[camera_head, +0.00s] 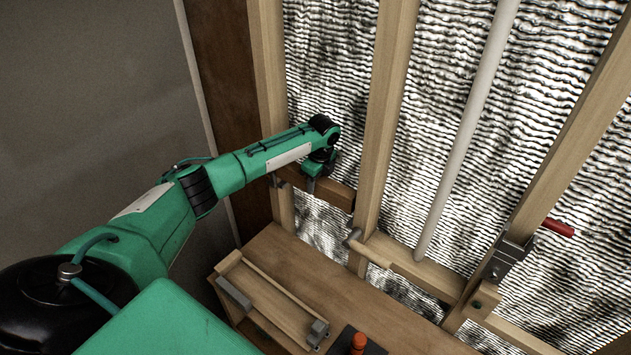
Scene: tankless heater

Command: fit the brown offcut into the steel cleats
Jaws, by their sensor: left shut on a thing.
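The brown offcut (336,193) is a dark wood board between the left stud (270,80) and the middle stud (385,110). My left gripper (313,183) is shut on it from above, near its left half. The offcut slopes down to the right in the picture, and its right end is close to the middle stud. A small dark metal piece, perhaps a steel cleat (279,182), shows at the left stud by the offcut's left end. The arm and gripper hide part of the board. I cannot tell whether its ends sit in cleats. My right gripper is not in view.
A wooden bench (290,255) below carries a wooden tray with grey end blocks (234,294) and an orange knob on a black plate (358,343). A pale pipe (465,130) and a red-handled steel bracket (505,258) stand right.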

